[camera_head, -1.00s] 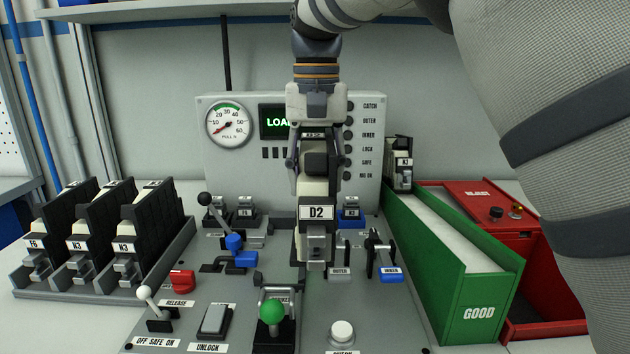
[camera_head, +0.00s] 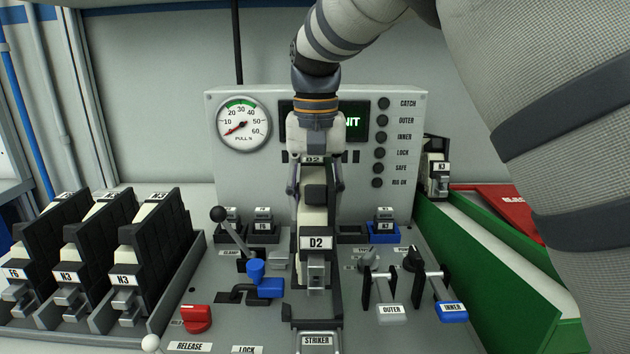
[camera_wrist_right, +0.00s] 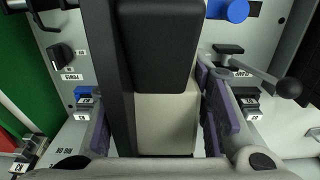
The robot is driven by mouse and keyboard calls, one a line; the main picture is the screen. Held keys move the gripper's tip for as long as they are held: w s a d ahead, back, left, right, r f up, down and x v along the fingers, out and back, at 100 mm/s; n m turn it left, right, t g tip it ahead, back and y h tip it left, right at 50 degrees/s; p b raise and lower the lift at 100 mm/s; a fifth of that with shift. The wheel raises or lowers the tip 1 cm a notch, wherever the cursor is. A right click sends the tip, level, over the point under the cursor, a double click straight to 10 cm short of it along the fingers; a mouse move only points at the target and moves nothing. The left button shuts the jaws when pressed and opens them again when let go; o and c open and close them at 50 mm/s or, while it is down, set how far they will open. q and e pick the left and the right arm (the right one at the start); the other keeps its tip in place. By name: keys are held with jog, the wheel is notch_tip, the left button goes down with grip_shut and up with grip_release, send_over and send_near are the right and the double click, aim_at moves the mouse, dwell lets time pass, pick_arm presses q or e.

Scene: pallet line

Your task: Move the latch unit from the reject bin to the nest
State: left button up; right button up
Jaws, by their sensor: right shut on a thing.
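The latch unit (camera_head: 316,265), pale and black with a D2 label, stands upright above the middle of the grey fixture. My right gripper (camera_head: 316,188) is shut on its upper part, with a finger on each side. In the right wrist view the unit (camera_wrist_right: 165,115) fills the middle between the purple finger pads. The nest area is mostly hidden behind and under the unit; I cannot tell whether the unit touches it. The red reject bin (camera_head: 508,203) shows only partly at the right, behind the green bin and my arm. My left gripper is out of view.
A black-knobbed lever (camera_head: 220,215) and blue handle (camera_head: 264,288) stand left of the unit. The OUTER (camera_head: 391,314) and INNER (camera_head: 450,311) handles stand right. A STRIKER plate (camera_head: 317,341) lies in front. Several units fill the left rack. The green bin (camera_head: 470,250) borders the right.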

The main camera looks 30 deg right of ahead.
aim_at(315, 177)
jog(key=shift+f, duration=2.9)
jog(key=o, duration=1.5)
jog(key=shift+o, duration=0.2)
notch_tip(315, 177, up, 12)
jog(key=shift+r, duration=0.1)
